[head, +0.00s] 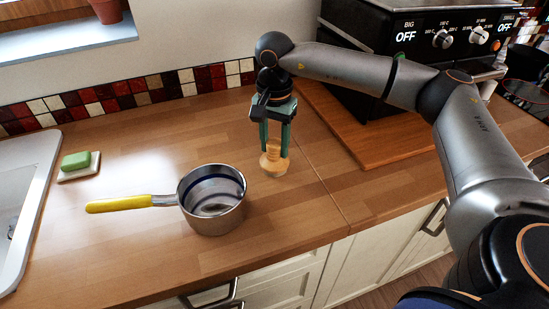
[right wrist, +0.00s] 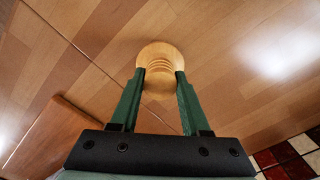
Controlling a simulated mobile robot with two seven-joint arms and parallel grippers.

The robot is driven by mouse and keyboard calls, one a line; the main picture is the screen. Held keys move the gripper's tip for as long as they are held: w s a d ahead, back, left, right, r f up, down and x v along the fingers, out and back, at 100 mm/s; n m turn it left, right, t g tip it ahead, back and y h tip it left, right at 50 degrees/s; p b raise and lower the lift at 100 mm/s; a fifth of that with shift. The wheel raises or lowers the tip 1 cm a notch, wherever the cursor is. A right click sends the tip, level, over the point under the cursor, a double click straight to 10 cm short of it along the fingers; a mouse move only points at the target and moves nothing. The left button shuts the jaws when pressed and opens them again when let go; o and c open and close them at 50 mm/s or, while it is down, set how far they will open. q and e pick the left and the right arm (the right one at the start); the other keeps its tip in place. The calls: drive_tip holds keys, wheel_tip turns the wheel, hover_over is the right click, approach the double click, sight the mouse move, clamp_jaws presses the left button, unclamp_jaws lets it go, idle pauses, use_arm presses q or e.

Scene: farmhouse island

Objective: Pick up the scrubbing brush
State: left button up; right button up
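The scrubbing brush (head: 273,165) is a pale wooden piece with a round base and a ridged upper part. It stands upright on the wooden counter, right of the pot. My right gripper (head: 275,150) reaches down over it, its two green fingers on either side of the ridged part. The right wrist view shows the brush (right wrist: 160,55) between the fingertips of the right gripper (right wrist: 160,76), which overlap its edges. I see no clear gap there, but I cannot tell whether the fingers press on it. My left gripper is not in view.
A steel pot (head: 213,222) with a yellow handle stands close to the left of the brush. A green sponge (head: 76,161) lies on a white dish by the sink (head: 30,190). A wooden board (head: 375,150) and an oven (head: 400,40) stand at the right.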

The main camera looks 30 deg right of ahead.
clamp_jaws()
idle(0.3)
drive_tip(key=shift+r, duration=0.5)
wheel_tip(320, 180, up, 2)
drive_tip(key=shift+r, duration=0.25)
drive_tip(key=s+a+r+b, duration=0.1)
drive_tip(key=s+a+r, duration=0.5)
drive_tip(key=s+r, duration=0.3)
drive_tip(key=s, duration=0.3)
drive_tip(key=shift+s+r+b, duration=0.25)
drive_tip(key=shift+s+b, duration=0.05)
drive_tip(key=shift+a, duration=0.1)
